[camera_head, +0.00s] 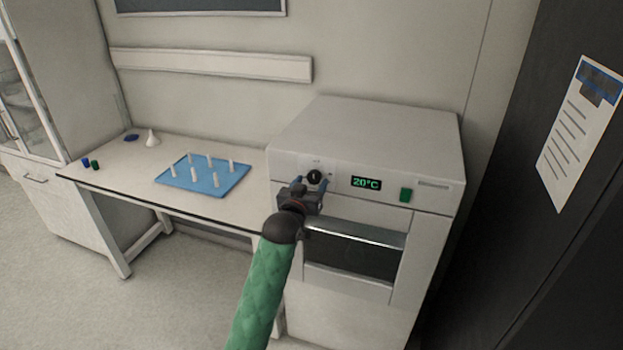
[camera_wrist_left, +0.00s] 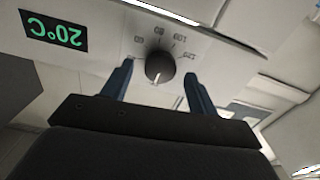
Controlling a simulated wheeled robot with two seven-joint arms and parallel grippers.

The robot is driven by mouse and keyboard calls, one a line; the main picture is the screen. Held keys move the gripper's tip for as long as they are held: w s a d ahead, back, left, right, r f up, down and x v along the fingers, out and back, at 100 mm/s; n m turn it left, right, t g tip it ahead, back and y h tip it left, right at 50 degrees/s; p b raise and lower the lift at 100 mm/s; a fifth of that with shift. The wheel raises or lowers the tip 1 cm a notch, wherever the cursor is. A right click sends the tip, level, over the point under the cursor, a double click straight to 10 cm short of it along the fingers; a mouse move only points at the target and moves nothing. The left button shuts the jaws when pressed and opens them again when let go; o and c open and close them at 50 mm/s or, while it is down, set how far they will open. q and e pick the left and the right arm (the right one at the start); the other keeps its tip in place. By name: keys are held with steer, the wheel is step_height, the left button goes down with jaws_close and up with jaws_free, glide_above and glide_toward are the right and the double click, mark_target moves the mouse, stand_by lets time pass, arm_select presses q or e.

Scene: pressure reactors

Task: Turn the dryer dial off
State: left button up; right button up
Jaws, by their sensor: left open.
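The dryer (camera_head: 365,135) is a pale box with a sloped-down front panel, on the right in the head view. Its black round dial (camera_head: 315,176) sits left of a green display (camera_head: 366,183) reading 20°C. In the left wrist view the dial (camera_wrist_left: 160,66) has a white mark and printed numbers around it; the view is upside down, and the display (camera_wrist_left: 54,32) is at upper left. My left gripper (camera_head: 312,186) is open, in front of the dial. In the wrist view its two blue fingertips (camera_wrist_left: 160,76) lie on either side of the dial, with gaps visible. My right gripper is not in view.
A green switch (camera_head: 405,195) is right of the display. A door with a handle (camera_head: 357,232) is below the panel. A table on the left holds a blue rack (camera_head: 203,178) with several white pegs. A dark cabinet (camera_head: 540,220) stands close on the right.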

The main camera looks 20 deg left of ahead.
arm_select(q)
steer(key=shift+w, duration=0.6)
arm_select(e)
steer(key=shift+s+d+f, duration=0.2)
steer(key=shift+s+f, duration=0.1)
arm_select(q)
steer(key=shift+c, duration=0.5)
steer(key=c, duration=0.9)
steer(key=shift+n, duration=0.4)
steer(key=shift+n+p, duration=0.3)
steer(key=o, duration=1)
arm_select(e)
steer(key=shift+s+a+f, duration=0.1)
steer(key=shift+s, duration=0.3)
